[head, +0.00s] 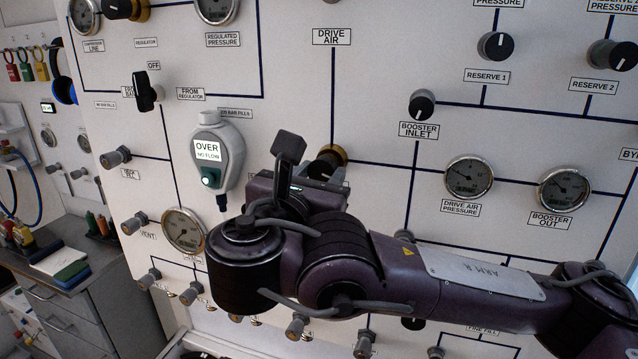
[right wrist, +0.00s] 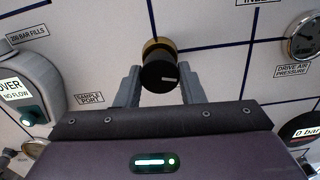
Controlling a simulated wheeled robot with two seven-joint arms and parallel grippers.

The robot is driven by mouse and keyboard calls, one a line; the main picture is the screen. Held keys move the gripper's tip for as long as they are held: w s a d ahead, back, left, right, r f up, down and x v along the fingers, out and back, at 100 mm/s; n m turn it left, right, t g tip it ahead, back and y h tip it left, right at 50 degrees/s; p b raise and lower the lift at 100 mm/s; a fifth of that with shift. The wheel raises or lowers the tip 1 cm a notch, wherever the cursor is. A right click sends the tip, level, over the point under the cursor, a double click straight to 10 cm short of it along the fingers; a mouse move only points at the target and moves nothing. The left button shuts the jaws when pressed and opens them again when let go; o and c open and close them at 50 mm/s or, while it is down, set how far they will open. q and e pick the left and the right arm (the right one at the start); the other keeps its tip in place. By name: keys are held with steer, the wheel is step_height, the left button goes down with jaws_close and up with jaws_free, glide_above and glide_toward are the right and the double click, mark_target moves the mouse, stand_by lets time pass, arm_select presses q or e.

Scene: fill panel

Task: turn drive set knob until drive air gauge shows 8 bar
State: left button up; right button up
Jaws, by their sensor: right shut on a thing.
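The drive set knob (head: 327,162) is a black knob with a brass collar on the panel, on the line below the DRIVE AIR label; my arm partly covers it. The drive air pressure gauge (head: 469,177) is right of the knob. It also shows at the edge of the right wrist view (right wrist: 304,40). Its reading is too small to tell. My left gripper is not in view.
A grey analyser (head: 217,152) reading OVER, NO FLOW hangs left of my right gripper. The booster inlet knob (head: 421,104) and booster out gauge (head: 564,189) are to the right. Small valves line the lower panel. A drawer cabinet (head: 65,290) stands at the left.

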steer(key=m+b, duration=0.6)
steer(key=b, duration=0.2)
steer(key=m+b, duration=0.6)
steer(key=b, duration=0.3)
steer(key=shift+a+f, duration=0.1)
steer(key=shift+f, duration=0.1)
steer(key=shift+r+m+b, duration=0.2)
steer(key=shift+m+b, duration=1.3)
steer(key=shift+m, duration=0.1)
steer(key=o, duration=1)
steer(key=shift+w, duration=0.15)
